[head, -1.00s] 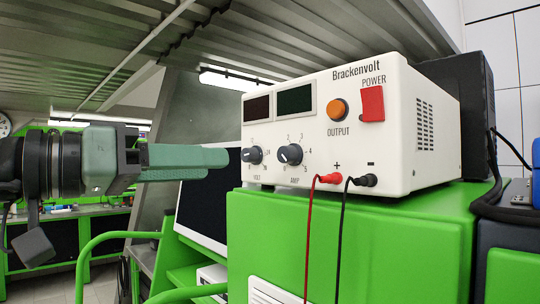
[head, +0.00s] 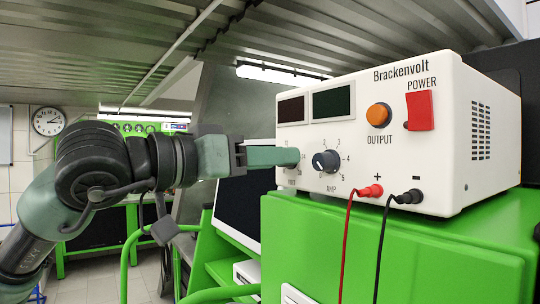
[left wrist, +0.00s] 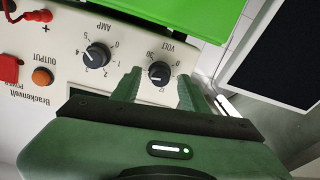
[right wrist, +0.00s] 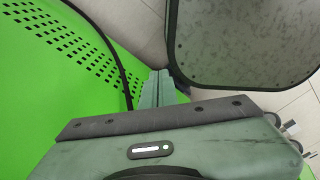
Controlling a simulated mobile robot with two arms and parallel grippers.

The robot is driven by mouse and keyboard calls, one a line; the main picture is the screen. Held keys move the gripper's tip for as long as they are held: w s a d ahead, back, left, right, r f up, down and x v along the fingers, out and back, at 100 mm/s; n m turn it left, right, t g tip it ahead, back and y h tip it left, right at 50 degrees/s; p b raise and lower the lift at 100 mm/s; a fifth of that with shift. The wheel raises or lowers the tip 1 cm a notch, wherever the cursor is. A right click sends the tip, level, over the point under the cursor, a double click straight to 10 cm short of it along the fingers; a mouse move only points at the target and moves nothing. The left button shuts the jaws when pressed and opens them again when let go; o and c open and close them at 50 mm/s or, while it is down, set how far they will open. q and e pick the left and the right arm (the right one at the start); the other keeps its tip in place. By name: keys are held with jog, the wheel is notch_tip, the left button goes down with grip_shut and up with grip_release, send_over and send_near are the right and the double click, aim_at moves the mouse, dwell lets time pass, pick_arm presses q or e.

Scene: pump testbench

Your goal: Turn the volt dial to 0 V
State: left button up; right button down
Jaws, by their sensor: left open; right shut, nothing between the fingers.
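The volt dial (left wrist: 159,73) is a dark knob on the white Brackenvolt power supply (head: 448,150). In the left wrist view it sits between the two spread green fingers of my left gripper (left wrist: 160,80), one on each side. The fingers are open around the dial; contact cannot be told. The dial's exact reading is too small to tell. In the head view my left gripper (head: 296,157) reaches the lower left of the panel, and its fingers hide the volt dial. My right gripper (right wrist: 158,86) is shut and empty, away from the panel.
The amp dial (head: 326,161) sits close beside the volt dial. Red (head: 371,191) and black (head: 407,197) plugs with hanging cables are at the lower right. The supply stands on a green cabinet (head: 430,255). A dark monitor (head: 238,205) stands left of it.

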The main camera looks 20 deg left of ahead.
pick_arm(q)
jog(key=c, duration=0.9)
grip_shut()
pick_arm(e)
jog(key=shift+s+d+f, duration=0.1)
jog(key=shift+s, duration=0.65)
pick_arm(q)
jog(key=shift+n, duration=0.3)
pick_arm(e)
jog(key=shift+f, duration=0.1)
